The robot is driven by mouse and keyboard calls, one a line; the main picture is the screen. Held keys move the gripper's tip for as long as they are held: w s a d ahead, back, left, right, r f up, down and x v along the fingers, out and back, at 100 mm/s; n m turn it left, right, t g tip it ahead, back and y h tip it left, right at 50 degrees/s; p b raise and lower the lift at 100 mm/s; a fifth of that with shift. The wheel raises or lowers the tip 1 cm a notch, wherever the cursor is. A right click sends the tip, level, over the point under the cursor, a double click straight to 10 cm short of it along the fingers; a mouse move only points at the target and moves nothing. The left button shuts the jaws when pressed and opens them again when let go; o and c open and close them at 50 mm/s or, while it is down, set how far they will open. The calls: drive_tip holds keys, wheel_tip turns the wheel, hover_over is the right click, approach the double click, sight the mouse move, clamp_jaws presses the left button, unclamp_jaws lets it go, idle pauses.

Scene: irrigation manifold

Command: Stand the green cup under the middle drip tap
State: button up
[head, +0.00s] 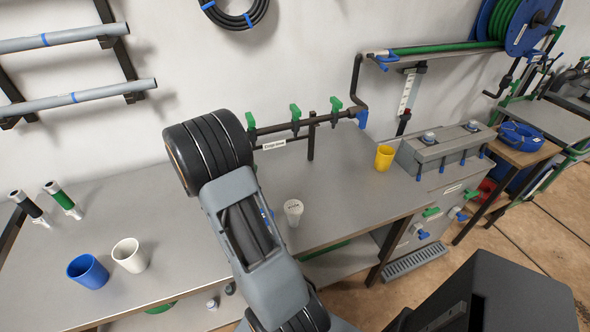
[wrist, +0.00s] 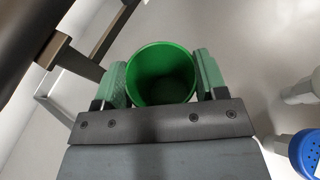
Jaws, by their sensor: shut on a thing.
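The green cup (wrist: 160,85) is between the two green-padded fingers of my gripper (wrist: 162,68) in the wrist view, its open mouth facing the camera. My gripper is shut on it. Whether its base touches anything is hidden. In the head view my arm hides the gripper and the cup. The manifold pipe runs along the back of the bench with green-handled taps; the middle drip tap (head: 295,112) is right of my arm's dark wrist joint. The bench top below this tap shows no cup.
A yellow cup (head: 384,157) stands right of the manifold; blue (head: 87,271) and white (head: 129,255) cups stand at front left. A white perforated-top piece (head: 293,210) stands on the bench near my arm. A blue perforated cap (wrist: 318,153) is at lower right in the wrist view.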

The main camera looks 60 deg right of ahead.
drive_tip(key=shift+s+d+f+m+g+p, duration=0.55)
drive_tip(key=shift+s+d, duration=0.65)
drive_tip(key=shift+d, duration=2.1)
drive_tip(key=shift+s+d+f+m+g+p, duration=0.4)
drive_tip(key=shift+s+d+f, duration=0.65)
drive_tip(key=shift+d, duration=2.3)
drive_tip(key=shift+s+d+f+m+g+p, duration=0.2)
drive_tip(key=shift+s+d+f+p, duration=0.8)
drive_tip(key=shift+d, duration=2.3)
drive_tip(key=shift+s+r+b, duration=0.25)
drive_tip(key=shift+s+b, duration=0.1)
drive_tip(key=shift+b, duration=0.15)
drive_tip(key=shift+f, duration=0.1)
drive_tip(key=o, duration=0.9)
